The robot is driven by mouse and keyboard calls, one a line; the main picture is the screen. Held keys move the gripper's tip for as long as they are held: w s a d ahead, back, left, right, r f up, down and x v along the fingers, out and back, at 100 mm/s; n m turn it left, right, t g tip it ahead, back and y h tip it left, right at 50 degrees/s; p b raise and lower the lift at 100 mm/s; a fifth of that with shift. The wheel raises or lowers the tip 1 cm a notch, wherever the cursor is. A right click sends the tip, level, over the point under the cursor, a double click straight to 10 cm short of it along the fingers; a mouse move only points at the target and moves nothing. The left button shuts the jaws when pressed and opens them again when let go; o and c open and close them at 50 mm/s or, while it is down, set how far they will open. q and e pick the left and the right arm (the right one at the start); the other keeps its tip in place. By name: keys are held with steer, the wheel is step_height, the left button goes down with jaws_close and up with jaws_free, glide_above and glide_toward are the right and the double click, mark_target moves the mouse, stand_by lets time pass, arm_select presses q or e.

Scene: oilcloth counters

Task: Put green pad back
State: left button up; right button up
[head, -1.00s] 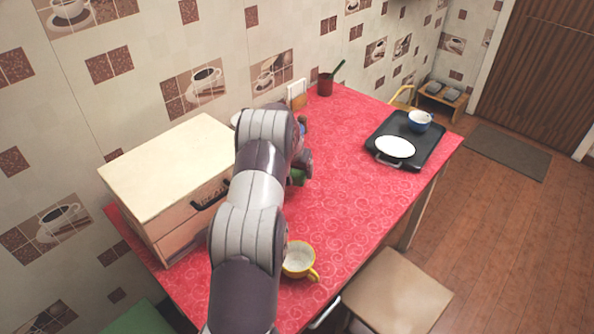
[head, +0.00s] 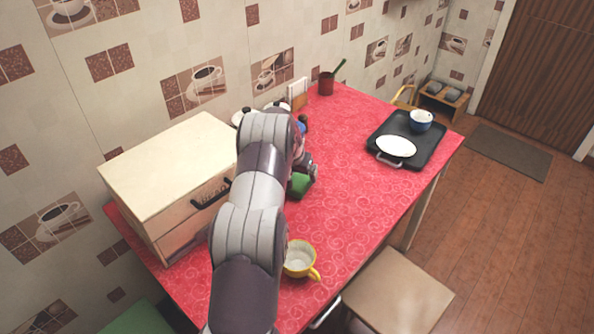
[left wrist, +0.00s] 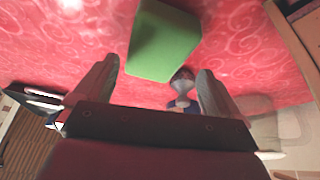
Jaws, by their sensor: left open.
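The green pad (head: 301,184) lies on the red oilcloth counter (head: 345,215), partly hidden by my left arm in the head view. In the left wrist view the pad (left wrist: 163,40) is a green block just beyond the fingertips, nearer the left finger. My left gripper (left wrist: 158,68) is open, with its fingers apart and nothing held between them. In the head view the left gripper (head: 306,166) is mostly covered by its own arm, right beside the pad. I cannot tell whether it touches the pad. My right gripper is not in view.
A wooden bread box (head: 165,180) stands left of my arm. A yellow cup (head: 300,260) stands near the front edge. A small blue-topped object (head: 302,122) is behind the gripper. A black tray (head: 430,150) with a white dish and blue cup is farther right. Mid-right counter is clear.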

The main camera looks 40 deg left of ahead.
arm_select(q)
steer(key=v, duration=1.3)
steer(key=s+d+m+g+h, duration=0.1)
steer(key=s+d, duration=0.2)
steer(key=d, duration=0.5)
steer(key=s+d+m, duration=0.1)
steer(key=s+d, duration=0.1)
steer(key=d, duration=0.6)
steer(key=s+d+m+g, duration=0.1)
steer(key=s+d+g, duration=0.1)
steer(key=s+d, duration=1)
steer(key=s, duration=0.5)
steer(key=shift+s+d+f+m, duration=0.15)
steer(key=shift+d+f+m, duration=0.1)
steer(key=shift+m, duration=0.15)
